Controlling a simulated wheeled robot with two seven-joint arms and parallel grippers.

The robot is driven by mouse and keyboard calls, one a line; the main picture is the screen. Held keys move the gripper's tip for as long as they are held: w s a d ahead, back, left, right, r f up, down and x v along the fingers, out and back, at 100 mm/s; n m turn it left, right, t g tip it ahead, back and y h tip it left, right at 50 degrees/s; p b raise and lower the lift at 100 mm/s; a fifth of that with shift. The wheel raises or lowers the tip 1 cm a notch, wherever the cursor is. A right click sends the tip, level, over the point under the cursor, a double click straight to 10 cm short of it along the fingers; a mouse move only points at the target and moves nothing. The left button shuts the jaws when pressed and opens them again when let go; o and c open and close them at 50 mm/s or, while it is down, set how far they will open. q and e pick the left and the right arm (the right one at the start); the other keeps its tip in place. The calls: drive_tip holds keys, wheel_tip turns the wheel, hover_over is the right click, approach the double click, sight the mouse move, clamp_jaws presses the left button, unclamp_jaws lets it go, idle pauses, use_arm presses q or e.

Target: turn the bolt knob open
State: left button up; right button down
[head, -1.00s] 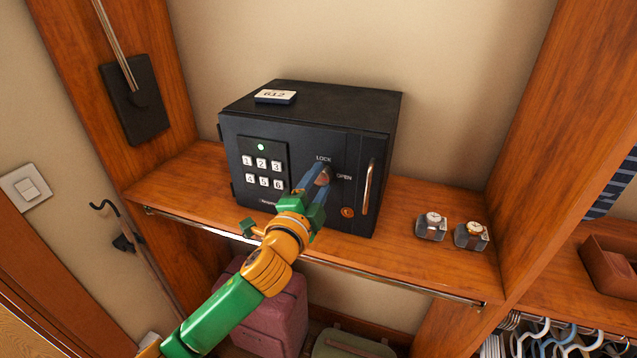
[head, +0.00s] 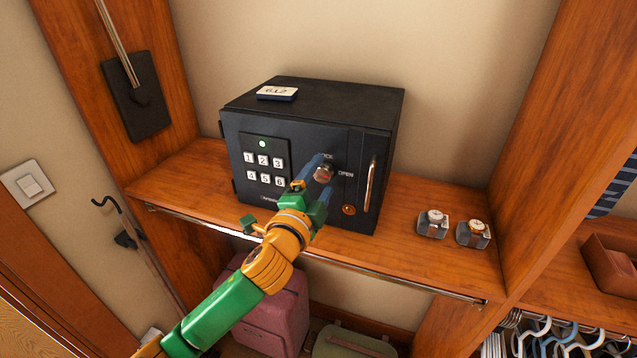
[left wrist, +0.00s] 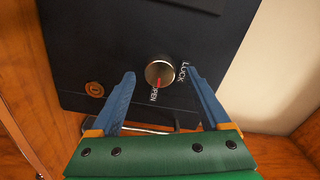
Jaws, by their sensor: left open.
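The bolt knob (head: 323,173) is a round metal knob on the black safe (head: 345,205)'s door. It also shows in the left wrist view (left wrist: 159,71). Its red mark points to the word OPEN. My left gripper (head: 318,181) is open. In the left wrist view, its blue fingers (left wrist: 161,74) lie one on each side of the knob with gaps, and grip nothing. In the head view, the upper finger partly hides the word LOCK. The safe door looks closed, with its handle (head: 369,187) at the right. My right gripper is not in view.
The safe stands on a wooden shelf (head: 400,239) with a metal rail (head: 330,263) along its front. The keypad (head: 264,163) has a green light. Two watches on stands (head: 433,224) (head: 473,234) sit to the right. A wooden upright (head: 545,130) bounds the shelf.

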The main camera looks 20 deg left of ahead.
use_arm(q)
drive_tip(key=s+b, duration=0.2)
drive_tip(key=s, duration=0.5)
drive_tip(key=shift+w+a, duration=0.1)
drive_tip(key=s+a+f+n+g+y, duration=0.1)
drive_tip(key=s+f+n+g, duration=0.15)
drive_tip(key=f, duration=0.35)
drive_tip(key=s+f+n+g, duration=0.2)
drive_tip(key=f+n+g, duration=0.1)
drive_tip(key=f, duration=0.4)
drive_tip(key=s+f+n+g, duration=0.85)
drive_tip(key=s+f, duration=0.85)
drive_tip(key=s, duration=0.3)
wheel_tip(320, 180, down, 16)
drive_tip(key=f+m+g+b, duration=0.1)
drive_tip(key=g+b, duration=0.1)
drive_tip(key=s+a+f+g+b, duration=0.1)
drive_tip(key=s+a+f+b, duration=0.1)
drive_tip(key=s+f, duration=1.1)
drive_tip(key=shift+s+a+f, duration=0.15)
drive_tip(key=shift+s+f, duration=0.05)
drive_tip(key=shift+f, duration=0.1)
